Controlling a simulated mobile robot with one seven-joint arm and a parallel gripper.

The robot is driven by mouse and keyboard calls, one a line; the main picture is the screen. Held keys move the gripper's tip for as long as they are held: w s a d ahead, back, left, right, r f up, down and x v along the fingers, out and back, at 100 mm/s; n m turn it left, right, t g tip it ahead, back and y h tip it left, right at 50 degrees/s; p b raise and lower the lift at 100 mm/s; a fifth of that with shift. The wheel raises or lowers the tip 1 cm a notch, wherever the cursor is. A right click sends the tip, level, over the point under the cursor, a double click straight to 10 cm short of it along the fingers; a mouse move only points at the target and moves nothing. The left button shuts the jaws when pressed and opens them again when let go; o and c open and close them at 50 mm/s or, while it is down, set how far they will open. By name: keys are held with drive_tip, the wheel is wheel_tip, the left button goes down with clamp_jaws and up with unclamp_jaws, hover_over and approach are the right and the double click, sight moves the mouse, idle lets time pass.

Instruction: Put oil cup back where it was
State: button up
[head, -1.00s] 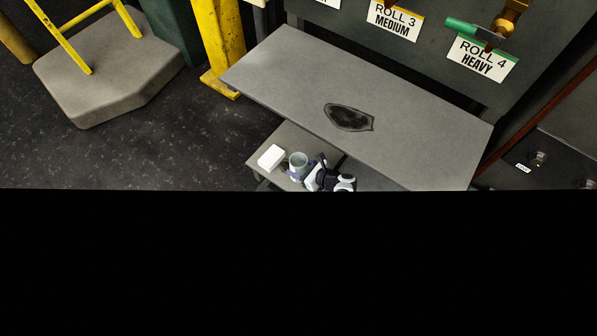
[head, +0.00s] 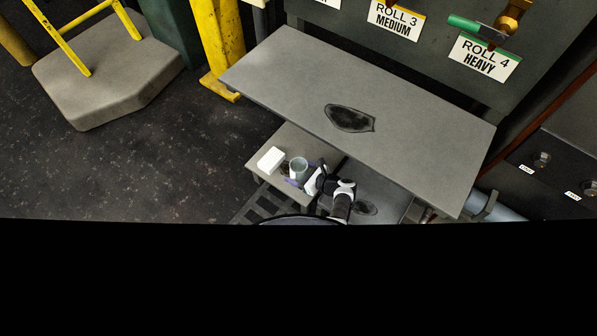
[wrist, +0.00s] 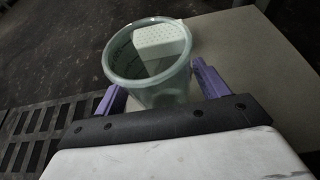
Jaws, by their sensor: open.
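The oil cup, a pale grey-green translucent cup (head: 299,165), stands upright on the small lower shelf (head: 262,174). In the wrist view the cup (wrist: 160,88) fills the space between the purple fingers of my gripper (wrist: 161,92). One finger is on each side of it, and the jaws are open. I cannot tell whether either finger touches the cup. In the head view my gripper (head: 296,182) is at the cup's near side, partly hidden by my arm. Dark marks show on the shelf beside the cup.
A white block (head: 271,160) sits just left of the cup; it shows behind the cup's rim in the wrist view (wrist: 162,38). The larger grey tabletop (head: 270,72), with a dark stain (head: 349,118), overhangs behind and right. Black covers the lower head view.

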drive_tip(key=shift+d+r, duration=0.1)
drive_tip(key=shift+r, duration=0.2)
drive_tip(key=p+v, duration=0.3)
drive_tip(key=v, duration=0.8)
drive_tip(key=shift+s+d, duration=0.3)
drive_tip(key=shift+p, duration=0.3)
